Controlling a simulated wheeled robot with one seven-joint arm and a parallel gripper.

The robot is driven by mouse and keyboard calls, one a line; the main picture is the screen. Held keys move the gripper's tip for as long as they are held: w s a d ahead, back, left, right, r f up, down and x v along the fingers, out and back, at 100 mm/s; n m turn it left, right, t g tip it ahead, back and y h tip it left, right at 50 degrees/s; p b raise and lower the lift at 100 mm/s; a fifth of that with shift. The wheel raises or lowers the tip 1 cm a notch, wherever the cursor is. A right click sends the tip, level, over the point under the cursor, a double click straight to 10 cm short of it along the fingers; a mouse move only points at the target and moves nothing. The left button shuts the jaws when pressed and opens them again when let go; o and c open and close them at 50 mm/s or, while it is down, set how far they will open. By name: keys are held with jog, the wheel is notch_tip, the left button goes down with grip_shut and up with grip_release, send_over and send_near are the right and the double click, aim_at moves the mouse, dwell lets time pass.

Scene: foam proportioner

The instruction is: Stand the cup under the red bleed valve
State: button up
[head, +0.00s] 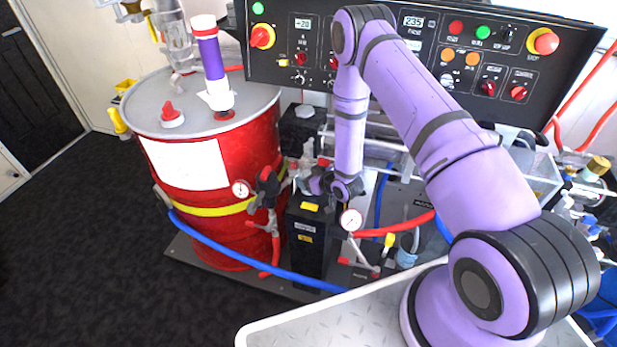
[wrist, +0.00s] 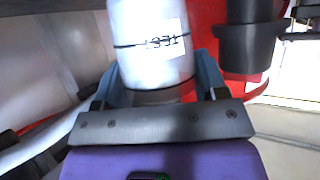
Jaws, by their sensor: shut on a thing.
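My gripper (wrist: 158,78) is shut on a pale, round-sided object with a printed label, which looks like the cup (wrist: 152,40). Its sides sit between the two blue-grey fingers; its top end runs out of the wrist view. In the head view my gripper (head: 316,181) is low in front of the panel, just above a black box-shaped unit (head: 308,236). The cup is too small and crowded there to make out clearly. A red-handled fitting (head: 266,176) stands left of my gripper, by the drum; I cannot tell whether it is the bleed valve.
A red drum (head: 188,180) with a yellow band stands at left. A blue hose (head: 240,262) crosses in front of it. Gauges, a red hose (head: 395,229) and small valves crowd the right. The control panel (head: 400,72) is behind. Dark floor (head: 95,250) at left is clear.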

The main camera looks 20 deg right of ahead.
jog(key=shift+f, duration=0.1)
jog(key=o, duration=1)
jog(key=shift+r, duration=0.2)
jog(key=v, duration=1.2)
jog(key=shift+s, duration=0.1)
